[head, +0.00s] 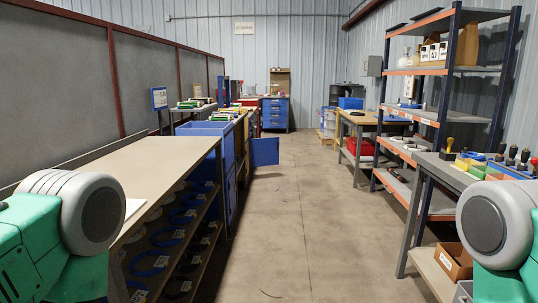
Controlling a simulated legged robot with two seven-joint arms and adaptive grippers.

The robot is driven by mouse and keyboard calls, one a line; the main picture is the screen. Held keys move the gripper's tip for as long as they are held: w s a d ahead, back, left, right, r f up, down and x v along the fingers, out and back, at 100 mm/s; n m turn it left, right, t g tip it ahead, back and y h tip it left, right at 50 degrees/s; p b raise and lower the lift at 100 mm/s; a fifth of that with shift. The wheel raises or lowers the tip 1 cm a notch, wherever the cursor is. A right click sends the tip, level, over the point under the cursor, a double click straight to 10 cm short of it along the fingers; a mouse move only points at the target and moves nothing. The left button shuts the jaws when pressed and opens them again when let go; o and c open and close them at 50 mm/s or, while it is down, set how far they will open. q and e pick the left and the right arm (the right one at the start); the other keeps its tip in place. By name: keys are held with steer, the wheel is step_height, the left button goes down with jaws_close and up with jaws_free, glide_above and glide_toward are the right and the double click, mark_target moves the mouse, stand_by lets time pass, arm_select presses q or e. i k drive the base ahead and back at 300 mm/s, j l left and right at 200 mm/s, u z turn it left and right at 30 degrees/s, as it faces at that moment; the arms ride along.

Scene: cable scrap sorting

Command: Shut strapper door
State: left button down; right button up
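A blue door panel (265,151) stands swung open, sticking out into the aisle to the right of a row of blue units. It seems to be the strapper door, hinged at its left edge on a blue cabinet beyond the near bench. The cabinet's front (231,178) is seen at a steep angle, so its inside is hidden. Both of my arms show only as green and grey links at the lower left and lower right. Neither gripper is in view, and nothing of mine is near the door.
A long bench (135,165) with coil-filled shelves lines the left side. A tall shelf rack (443,70), a wooden table (372,118) and a tool bench (470,175) line the right. The concrete aisle (290,220) between is clear, apart from small scraps.

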mark_target(264, 151)
steer(key=i+l, duration=0.1)
steer(key=i, duration=3.4)
steer(key=i+l+z, duration=0.1)
steer(key=i, duration=3.4)
steer(key=i+z, duration=0.1)
steer(key=i, duration=1.65)
steer(key=i+j+z, duration=0.25)
steer(key=i, duration=0.2)
